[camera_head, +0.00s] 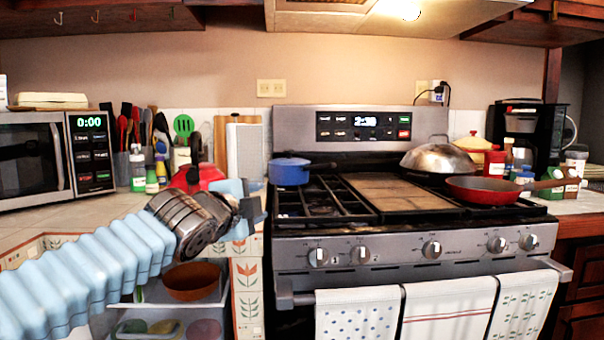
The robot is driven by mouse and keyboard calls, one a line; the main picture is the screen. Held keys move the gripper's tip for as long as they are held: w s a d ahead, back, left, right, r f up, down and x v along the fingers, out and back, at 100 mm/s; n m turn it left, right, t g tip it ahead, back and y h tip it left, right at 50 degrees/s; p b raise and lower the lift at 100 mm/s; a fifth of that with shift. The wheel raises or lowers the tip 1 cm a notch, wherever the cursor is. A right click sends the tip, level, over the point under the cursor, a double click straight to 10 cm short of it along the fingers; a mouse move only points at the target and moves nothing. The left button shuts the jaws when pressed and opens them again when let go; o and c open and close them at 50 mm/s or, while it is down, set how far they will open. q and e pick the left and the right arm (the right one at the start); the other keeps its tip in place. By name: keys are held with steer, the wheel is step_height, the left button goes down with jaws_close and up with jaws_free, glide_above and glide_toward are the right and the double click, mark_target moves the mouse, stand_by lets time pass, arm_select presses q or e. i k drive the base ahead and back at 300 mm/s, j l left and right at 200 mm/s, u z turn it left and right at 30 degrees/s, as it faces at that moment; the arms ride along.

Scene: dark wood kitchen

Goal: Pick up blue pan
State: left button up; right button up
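The blue pan (289,171) sits on the back left part of the stove top. It is a small, deep pan, and its handle points to the right. My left gripper (254,209) is at the stove's left front edge, in front of and to the left of the blue pan and apart from it in the picture. Its light blue parts and dark wrist show, but the gap between the fingers is unclear. No object shows in it. My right gripper is not in view.
A red pan (490,189) and a domed metal lid (438,158) stand on the stove's right side. A griddle plate (385,193) covers the middle burners. A red kettle-like item (197,178) and utensils crowd the left counter. Towels (358,312) hang in front.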

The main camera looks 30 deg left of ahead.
mark_target(278, 175)
steer(key=i+j, duration=0.15)
steer(key=i, duration=0.35)
steer(key=i+j, duration=0.1)
steer(key=i, duration=0.45)
